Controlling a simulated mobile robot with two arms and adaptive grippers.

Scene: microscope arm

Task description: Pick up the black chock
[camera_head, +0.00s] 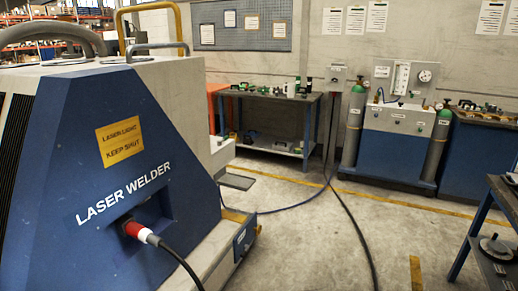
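I cannot make out a black chock for certain in the head view. A dark flat piece (236,181) lies low beside the blue and white laser welder (120,170); I cannot tell what it is. Small dark items (495,247) sit on the lower shelf of the bench at the right edge, too unclear to name. Neither of my grippers is in view.
A dark workbench (265,95) with small parts stands at the back. A black cable (350,215) crosses the floor. The concrete floor (320,240) in the middle is otherwise open.

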